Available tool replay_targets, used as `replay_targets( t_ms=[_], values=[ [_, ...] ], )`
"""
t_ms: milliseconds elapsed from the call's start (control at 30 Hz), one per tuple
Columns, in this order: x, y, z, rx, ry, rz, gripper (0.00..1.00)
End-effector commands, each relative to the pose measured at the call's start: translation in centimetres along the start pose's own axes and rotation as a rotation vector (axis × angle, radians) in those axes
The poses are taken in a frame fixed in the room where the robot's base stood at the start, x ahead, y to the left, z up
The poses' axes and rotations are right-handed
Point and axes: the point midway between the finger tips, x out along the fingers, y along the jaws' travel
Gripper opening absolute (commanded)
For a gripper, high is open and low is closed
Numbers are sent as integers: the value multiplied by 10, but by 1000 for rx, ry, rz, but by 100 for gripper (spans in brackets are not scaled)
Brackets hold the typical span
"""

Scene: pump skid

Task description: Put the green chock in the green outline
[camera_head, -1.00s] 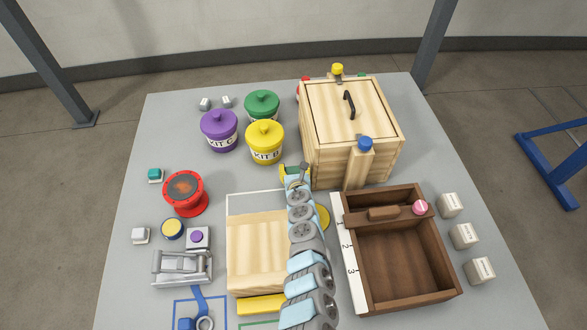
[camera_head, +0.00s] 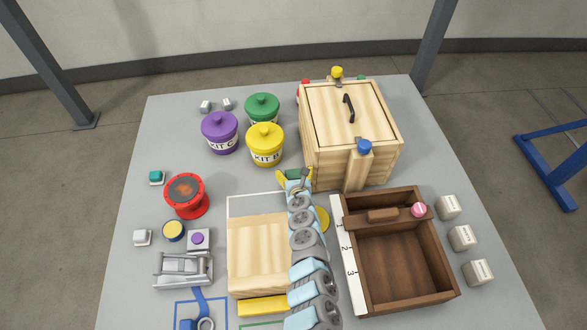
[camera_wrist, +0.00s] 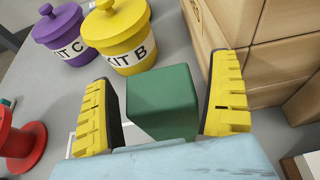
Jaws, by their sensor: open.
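The green chock (camera_wrist: 163,102) is a dark green block in the wrist view, between the two yellow fingers of my gripper (camera_wrist: 160,105). The fingers are open, with a gap visible on each side of the chock. In the head view my gripper (camera_head: 296,180) is behind the pale wooden block, left of the wooden box, and the arm largely hides the chock. Part of a green outline (camera_head: 262,324) shows at the bottom edge of the head view, partly hidden by the arm and cut off by the frame.
Yellow (camera_head: 265,145), green (camera_head: 262,107) and purple (camera_head: 220,133) kit pots stand behind my gripper. A wooden box (camera_head: 350,120) is close on its right. A pale wooden block (camera_head: 258,255), a yellow bar (camera_head: 262,306) and a brown tray (camera_head: 450,245) are nearer.

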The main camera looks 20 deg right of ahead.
Motion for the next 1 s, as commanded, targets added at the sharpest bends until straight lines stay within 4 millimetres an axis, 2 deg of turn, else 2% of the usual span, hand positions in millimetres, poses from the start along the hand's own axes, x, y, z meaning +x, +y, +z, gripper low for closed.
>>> replay_targets(
  t_ms=[1000],
  values=[
    [-77, 1, 4, -4, 1, 4, 91]
  ],
)
